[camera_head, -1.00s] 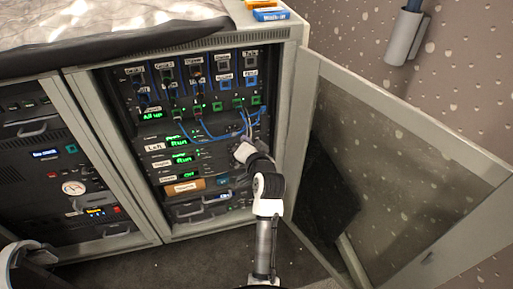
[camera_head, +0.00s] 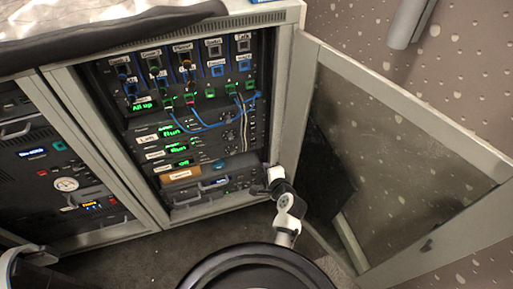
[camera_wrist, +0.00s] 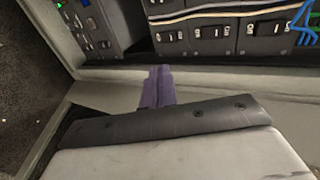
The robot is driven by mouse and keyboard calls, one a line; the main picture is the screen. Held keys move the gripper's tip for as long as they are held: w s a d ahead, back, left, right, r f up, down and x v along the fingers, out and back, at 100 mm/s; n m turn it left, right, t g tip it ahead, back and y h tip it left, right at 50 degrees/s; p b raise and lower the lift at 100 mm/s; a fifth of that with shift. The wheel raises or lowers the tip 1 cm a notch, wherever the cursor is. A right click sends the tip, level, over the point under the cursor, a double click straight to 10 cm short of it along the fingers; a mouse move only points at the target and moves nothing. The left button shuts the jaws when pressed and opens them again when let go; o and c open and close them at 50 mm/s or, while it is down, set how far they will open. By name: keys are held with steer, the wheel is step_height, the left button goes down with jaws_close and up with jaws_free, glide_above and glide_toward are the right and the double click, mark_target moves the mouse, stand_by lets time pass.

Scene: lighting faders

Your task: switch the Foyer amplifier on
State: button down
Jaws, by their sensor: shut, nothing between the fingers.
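In the head view, a stack of amplifier units (camera_head: 200,150) with green displays sits in the open rack. Two displays read "Run"; the lower one (camera_head: 184,163) seems to read "Off". The name labels are too small to tell which unit is Foyer. My gripper (camera_head: 264,187) is at the rack's lower right edge, low beside the units. In the wrist view, my gripper's fingers (camera_wrist: 157,85) are shut and empty, in front of the pale frame. Beyond them are dark units with black rocker switches (camera_wrist: 168,37), another switch (camera_wrist: 208,31) and a third (camera_wrist: 262,27). The fingers appear apart from the switches.
The rack's glazed door (camera_head: 400,160) stands open on the right. Blue cables (camera_head: 205,126) hang across the upper units. An orange-brown panel (camera_head: 182,174) sits below the displays. A second rack section (camera_head: 65,180) is at left. Dark floor (camera_head: 180,245) lies in front.

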glide_toward(254, 143)
step_height(254, 143, down, 4)
steer(key=w, duration=0.2)
steer(key=w+a, duration=0.1)
steer(key=w, duration=0.1)
steer(key=shift+w+a+r, duration=0.3)
steer(key=shift+r, duration=0.1)
steer(key=shift+w+a, duration=0.1)
steer(key=shift+w, duration=0.35)
steer(key=shift+w+a+r, duration=0.15)
steer(key=shift+w+r, duration=0.1)
steer(key=shift+w, duration=0.05)
steer(key=shift+f, duration=0.15)
steer(key=shift+p, duration=0.3)
